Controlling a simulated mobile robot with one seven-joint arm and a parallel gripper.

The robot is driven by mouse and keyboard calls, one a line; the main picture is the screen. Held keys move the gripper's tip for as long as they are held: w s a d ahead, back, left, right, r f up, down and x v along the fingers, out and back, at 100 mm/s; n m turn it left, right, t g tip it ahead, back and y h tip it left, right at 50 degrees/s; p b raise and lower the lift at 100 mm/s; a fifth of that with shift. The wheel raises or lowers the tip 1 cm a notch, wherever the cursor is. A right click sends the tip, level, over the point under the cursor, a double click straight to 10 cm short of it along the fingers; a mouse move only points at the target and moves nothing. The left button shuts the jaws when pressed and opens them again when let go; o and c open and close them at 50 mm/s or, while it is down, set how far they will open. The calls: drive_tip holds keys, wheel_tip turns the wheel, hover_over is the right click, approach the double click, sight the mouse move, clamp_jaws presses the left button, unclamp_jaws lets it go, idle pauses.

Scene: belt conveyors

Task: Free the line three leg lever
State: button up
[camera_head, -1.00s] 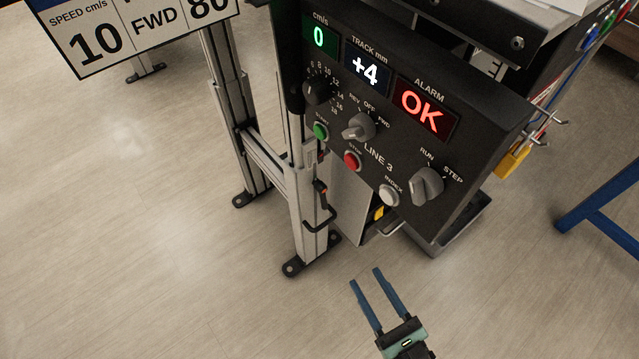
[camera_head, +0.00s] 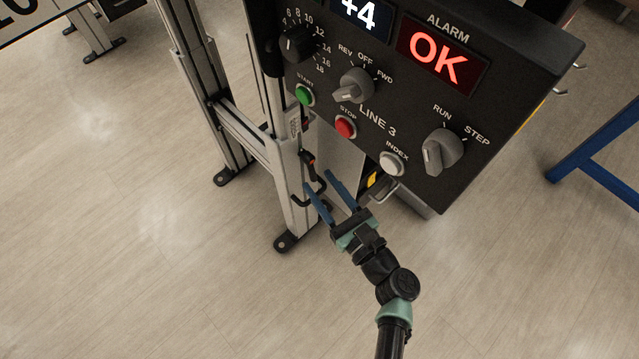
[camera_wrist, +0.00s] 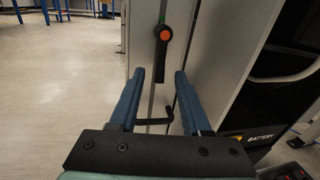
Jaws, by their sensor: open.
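The leg lever is a small black handle with an orange hub (camera_head: 308,163), on the aluminium leg (camera_head: 290,190) below the LINE 3 panel. In the wrist view the lever (camera_wrist: 161,50) hangs down from its orange pivot, its lower end between my fingertips in the picture. My gripper (camera_head: 320,181) is open, its blue fingers pointing at the leg just below the lever. It also shows in the wrist view (camera_wrist: 160,73), with nothing gripped. I cannot tell how far the fingertips are from the lever. A black bar handle (camera_wrist: 155,122) shows lower between the fingers; it is partly hidden in the head view.
The LINE 3 control panel (camera_head: 385,125) overhangs just above my gripper, with knobs and buttons; its alarm reads OK. A dark cabinet marked BATTERY (camera_wrist: 262,137) stands close at the right. A blue frame (camera_head: 600,165) is farther right. The floor in front is clear.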

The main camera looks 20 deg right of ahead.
drive_tip(key=shift+w+a, duration=0.15)
drive_tip(key=shift+w, duration=0.55)
clamp_jaws()
